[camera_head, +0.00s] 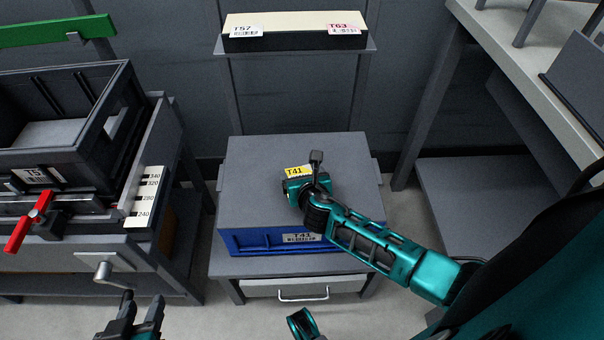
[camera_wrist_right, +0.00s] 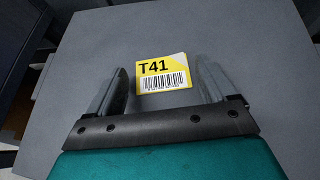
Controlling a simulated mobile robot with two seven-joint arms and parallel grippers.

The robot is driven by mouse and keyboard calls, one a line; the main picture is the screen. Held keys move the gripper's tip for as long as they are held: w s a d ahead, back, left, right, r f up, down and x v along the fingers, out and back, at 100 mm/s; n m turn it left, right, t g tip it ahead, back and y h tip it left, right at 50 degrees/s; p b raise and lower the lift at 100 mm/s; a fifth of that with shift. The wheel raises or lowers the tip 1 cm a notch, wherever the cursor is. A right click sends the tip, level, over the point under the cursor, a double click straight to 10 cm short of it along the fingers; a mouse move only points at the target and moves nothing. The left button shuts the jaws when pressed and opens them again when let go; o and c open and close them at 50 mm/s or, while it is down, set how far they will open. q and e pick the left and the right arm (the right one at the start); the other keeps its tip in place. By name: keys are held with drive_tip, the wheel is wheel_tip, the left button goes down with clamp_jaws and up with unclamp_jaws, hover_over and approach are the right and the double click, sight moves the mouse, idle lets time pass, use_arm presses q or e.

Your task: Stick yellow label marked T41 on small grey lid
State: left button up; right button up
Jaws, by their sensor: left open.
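In the right wrist view the label (camera_wrist_right: 163,74) appears flat against the lid (camera_wrist_right: 235,40), with a pale upper right corner. The lid sits on a blue box (camera_head: 255,240) with a T41 tag on its front. My right gripper (camera_head: 304,173) is over the lid at the label. Its fingers are apart, one on each side of the label, holding nothing. My left gripper (camera_head: 145,308) is open and empty at the bottom left, away from the box.
A black bin (camera_head: 100,150) stands on a left bench with a red-handled clamp (camera_head: 32,222) and a scale. A shelf behind holds a long box (camera_head: 295,28) tagged T57 and T63. A grey table (camera_head: 490,50) is at the right. Floor shows around the box's stand.

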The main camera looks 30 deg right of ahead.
drive_tip(key=shift+o, duration=1.3)
drive_tip(key=shift+s+a+r+p, duration=0.1)
drive_tip(key=shift+s+r+p, duration=0.25)
drive_tip(key=shift+p, duration=0.15)
drive_tip(key=p+v, duration=0.3)
drive_tip(key=v, duration=0.1)
drive_tip(key=shift+r, duration=0.1)
drive_tip(key=shift+p+v, duration=0.85)
drive_tip(key=shift+v, duration=0.6)
drive_tip(key=shift+s, duration=0.1)
